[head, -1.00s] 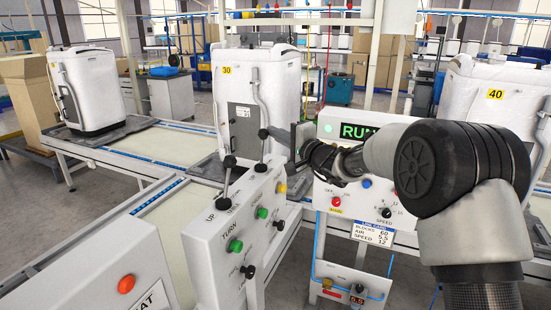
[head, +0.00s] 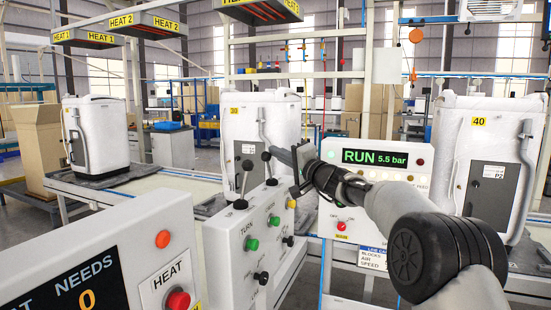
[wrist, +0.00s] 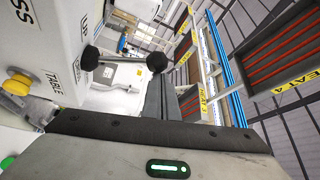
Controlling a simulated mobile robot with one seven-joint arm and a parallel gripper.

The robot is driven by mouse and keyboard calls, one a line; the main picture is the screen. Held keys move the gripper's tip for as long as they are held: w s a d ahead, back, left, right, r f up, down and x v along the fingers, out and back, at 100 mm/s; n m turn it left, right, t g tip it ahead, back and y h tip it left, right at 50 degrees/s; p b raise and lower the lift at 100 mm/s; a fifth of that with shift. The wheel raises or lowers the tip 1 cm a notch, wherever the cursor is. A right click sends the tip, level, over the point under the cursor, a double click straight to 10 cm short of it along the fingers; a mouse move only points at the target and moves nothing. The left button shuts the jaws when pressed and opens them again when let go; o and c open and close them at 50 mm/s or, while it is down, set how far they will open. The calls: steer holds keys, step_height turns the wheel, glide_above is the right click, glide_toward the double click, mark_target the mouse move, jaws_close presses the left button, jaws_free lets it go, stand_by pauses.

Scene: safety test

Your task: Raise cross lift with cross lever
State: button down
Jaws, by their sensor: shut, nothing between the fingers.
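Two levers with black ball knobs stand on top of a white control box (head: 262,232) in the head view. The nearer lever knob (head: 247,165) is at the left, and the farther lever knob (head: 266,156) is closer to my gripper. I cannot tell which is the cross lever. My gripper (head: 296,158) is shut and empty, just right of the farther knob. Contact with a knob cannot be made out. I cannot identify the cross lift.
A panel reading RUN 5.5 bar (head: 375,157) stands behind my arm. A heat console (head: 110,265) with a red button fills the front left. White cabinets marked 30 (head: 255,125) and 40 (head: 470,150) stand behind. Heater frames (head: 265,10) hang overhead.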

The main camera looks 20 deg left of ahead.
steer(key=shift+s+f, duration=0.2)
steer(key=shift+s+a, duration=0.1)
stand_by(0.4)
